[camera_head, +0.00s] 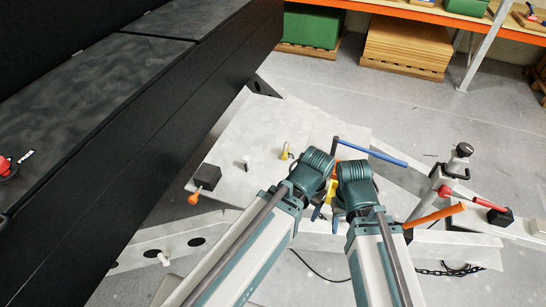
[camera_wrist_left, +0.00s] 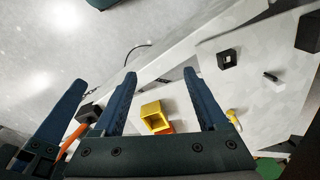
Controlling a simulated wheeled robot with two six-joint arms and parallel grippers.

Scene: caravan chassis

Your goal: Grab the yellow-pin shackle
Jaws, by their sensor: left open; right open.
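A small upright yellow piece (camera_head: 285,151), perhaps the yellow-pin shackle, stands on the pale plate. A small yellow piece also shows at the right of the left wrist view (camera_wrist_left: 233,116). Its shape is too small to make out surely. My left gripper (camera_head: 319,210) is open and empty, over the plate's near edge, nearer the camera than that piece. In the left wrist view its two fingers (camera_wrist_left: 160,72) stand apart with nothing between the tips. My right gripper (camera_head: 340,214) is close beside it on the right, open, its fingers mostly hidden by its wrist.
A hollow yellow block (camera_head: 331,190) sits by the grippers and shows below my left fingertips (camera_wrist_left: 153,113). A black block with an orange end (camera_head: 207,177), a blue bar (camera_head: 374,152) and an orange bar (camera_head: 435,215) lie around. A dark bench fills the left.

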